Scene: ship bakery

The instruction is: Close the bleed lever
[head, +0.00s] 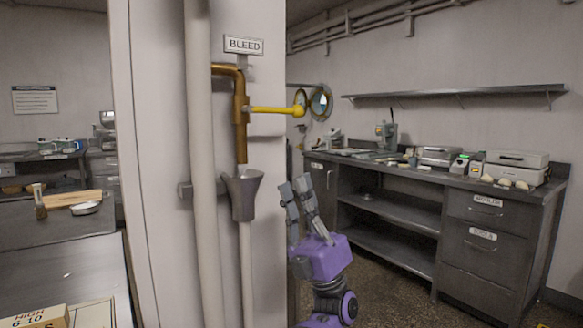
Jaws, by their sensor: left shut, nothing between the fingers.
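The bleed lever (272,110) is a yellow handle with a round knob at its end. It sticks out level to the right from a vertical brass pipe (240,128), under a sign reading BLEED (243,45). A grey funnel (243,195) stands below the pipe's lower end. My left gripper (295,186), grey fingers on a purple body, points up below the lever and just right of the funnel. It is shut and empty, apart from the lever. My right gripper is not in view.
A pale pillar with tall white pipes (200,160) stands behind the brass pipe. At the right, a grey counter (400,168) holds appliances, below a wall shelf (450,94). At the left is a worktop (60,232) with a board. Open floor shows right of my gripper.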

